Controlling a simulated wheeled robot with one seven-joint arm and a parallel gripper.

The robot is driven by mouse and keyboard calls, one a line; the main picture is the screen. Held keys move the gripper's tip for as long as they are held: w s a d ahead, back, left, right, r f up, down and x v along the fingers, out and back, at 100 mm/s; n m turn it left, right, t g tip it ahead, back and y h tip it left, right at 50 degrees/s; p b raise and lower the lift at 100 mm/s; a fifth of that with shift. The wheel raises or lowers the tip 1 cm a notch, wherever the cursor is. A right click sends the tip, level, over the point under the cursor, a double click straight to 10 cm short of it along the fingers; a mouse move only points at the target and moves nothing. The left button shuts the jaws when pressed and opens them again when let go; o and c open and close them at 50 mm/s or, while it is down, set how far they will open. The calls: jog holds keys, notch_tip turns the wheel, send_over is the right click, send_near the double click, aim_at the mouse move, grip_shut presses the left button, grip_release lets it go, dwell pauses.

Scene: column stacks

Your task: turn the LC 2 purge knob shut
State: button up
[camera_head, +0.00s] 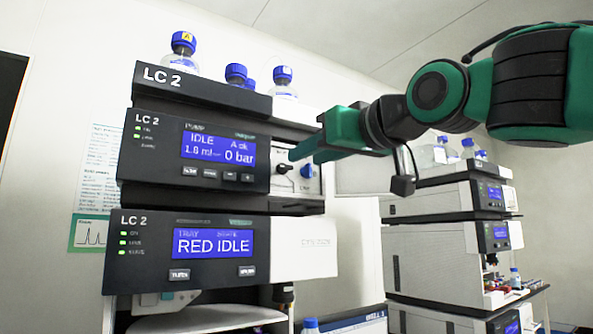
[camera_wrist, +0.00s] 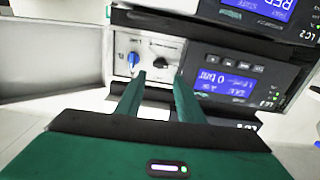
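The LC 2 pump module (camera_head: 228,190) has a pale panel at its right end with two knobs, a black knob (camera_head: 283,169) and a blue knob (camera_head: 307,171). Their labels are too small to read, so I cannot tell which is the purge knob. My gripper (camera_head: 293,155) reaches in from the right, its fingers in front of the panel. In the wrist view, which is upside down, the fingers of my gripper (camera_wrist: 159,76) are apart and empty. The black knob (camera_wrist: 162,62) shows just beyond the gap between the tips, and the blue knob (camera_wrist: 133,60) left of it.
A tray module (camera_head: 212,260) reading RED IDLE sits below the pump module. Blue-capped bottles (camera_head: 236,75) stand on top. A second instrument stack (camera_head: 440,240) stands at the right. An open pale door (camera_wrist: 55,62) flanks the panel in the wrist view.

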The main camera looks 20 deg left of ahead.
aim_at(288, 165)
jog(key=x, duration=0.7)
jog(key=shift+w, duration=0.1)
jog(key=c, duration=0.8)
